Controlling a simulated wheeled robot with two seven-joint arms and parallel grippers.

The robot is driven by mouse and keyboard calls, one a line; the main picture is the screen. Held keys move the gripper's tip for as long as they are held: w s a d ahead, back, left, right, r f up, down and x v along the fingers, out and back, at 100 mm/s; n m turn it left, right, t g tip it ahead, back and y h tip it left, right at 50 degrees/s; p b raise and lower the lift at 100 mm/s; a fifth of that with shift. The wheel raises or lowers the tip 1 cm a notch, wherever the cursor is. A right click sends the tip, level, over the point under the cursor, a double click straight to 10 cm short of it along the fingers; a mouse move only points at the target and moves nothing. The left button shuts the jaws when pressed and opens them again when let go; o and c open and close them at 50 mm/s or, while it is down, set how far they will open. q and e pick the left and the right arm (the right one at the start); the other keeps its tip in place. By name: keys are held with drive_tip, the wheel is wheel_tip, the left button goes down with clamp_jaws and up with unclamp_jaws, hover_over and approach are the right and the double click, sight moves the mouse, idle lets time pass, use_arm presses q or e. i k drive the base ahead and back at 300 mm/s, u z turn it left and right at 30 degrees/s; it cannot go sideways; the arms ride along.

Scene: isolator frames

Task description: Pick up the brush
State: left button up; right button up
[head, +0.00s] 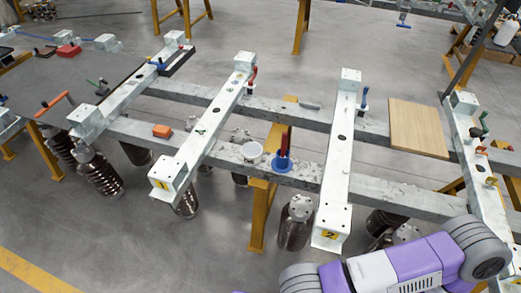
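I cannot clearly make out which thing is the brush. A blue holder (282,163) with an upright red piece (284,141) stands on the near grey beam, and the red piece is too small to identify. A white cup (252,153) stands just left of it. A small grey item (310,105) lies on the far beam, also too small to identify. A purple and white link of my arm crosses the bottom right. Neither gripper shows in this view.
White crossbars (216,118) and (341,150) span the two long grey beams on yellow trestles. A wooden board (418,128) lies at right. An orange block (162,131) sits at left. Dark ribbed insulators (98,174) hang below. Open floor lies in front.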

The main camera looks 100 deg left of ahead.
sight(284, 136)
drive_tip(key=u, duration=3.85)
